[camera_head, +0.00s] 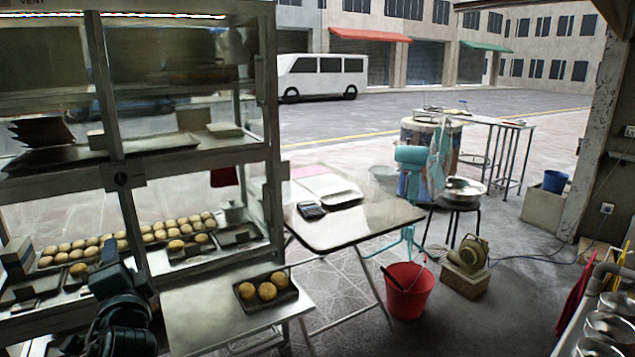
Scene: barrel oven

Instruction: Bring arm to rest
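My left arm comes in at the lower left of the head view, in front of the glass-sided display cabinet (135,225). Its dark gripper (108,252) points up and away, close to the lower shelf with the buns. The fingers are small and dark, so I cannot tell whether they are open or shut, and no held object is clear. My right arm and gripper are not in view.
A dark tray (244,297) with three buns lies on a metal ledge (195,318) right of my arm. Rows of buns (160,231) fill the cabinet's lower shelf. A folding table (375,222), red bucket (408,305) and teal fan (412,158) stand further right.

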